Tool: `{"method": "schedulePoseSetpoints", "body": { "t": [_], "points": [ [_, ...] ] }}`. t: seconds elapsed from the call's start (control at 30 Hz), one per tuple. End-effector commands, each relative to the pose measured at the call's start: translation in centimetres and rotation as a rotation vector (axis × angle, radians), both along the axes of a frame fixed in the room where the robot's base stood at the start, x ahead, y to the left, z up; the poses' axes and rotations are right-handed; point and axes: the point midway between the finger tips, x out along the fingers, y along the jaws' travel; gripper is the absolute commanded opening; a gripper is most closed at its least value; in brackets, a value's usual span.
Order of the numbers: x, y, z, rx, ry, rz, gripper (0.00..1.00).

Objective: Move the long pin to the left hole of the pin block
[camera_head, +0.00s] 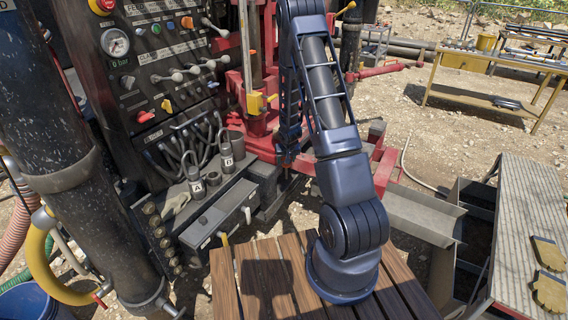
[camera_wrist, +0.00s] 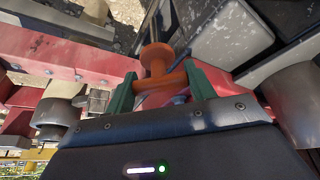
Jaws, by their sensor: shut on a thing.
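In the wrist view my gripper (camera_wrist: 160,85) has its two green fingers shut on an orange, spool-ended piece with a crossbar, which looks like the handle of the long pin (camera_wrist: 155,58). The gripper is above red steelwork. In the head view my gripper is mostly hidden behind my own arm near the red rig. I cannot clearly make out the pin block or its left hole in either view.
A control panel (camera_head: 150,75) with levers stands at the left. Tagged shackles A (camera_head: 197,186) and B (camera_head: 227,157) sit on a grey box. Red beams (camera_wrist: 60,55) lie close around the gripper. A yellow-framed table (camera_head: 500,66) and gloves (camera_head: 549,290) are at the right.

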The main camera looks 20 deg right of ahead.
Motion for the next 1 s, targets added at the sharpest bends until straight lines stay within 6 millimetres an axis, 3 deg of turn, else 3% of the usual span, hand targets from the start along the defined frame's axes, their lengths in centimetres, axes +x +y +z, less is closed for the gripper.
{"method": "schedulePoseSetpoints", "body": {
  "t": [0.27,0.57,0.7,1.0],
  "points": [
    [2.4,-3.4,2.7,0.001,-0.004,-0.098,0.28],
    [5.9,-7.6,7.5,0.0,-0.006,-0.203,0.28],
    [8.6,-8.7,10.9,0.002,-0.007,-0.15,0.28],
    [14.7,-8.3,20.4,0.002,-0.007,0.144,0.28]
  ]
}}
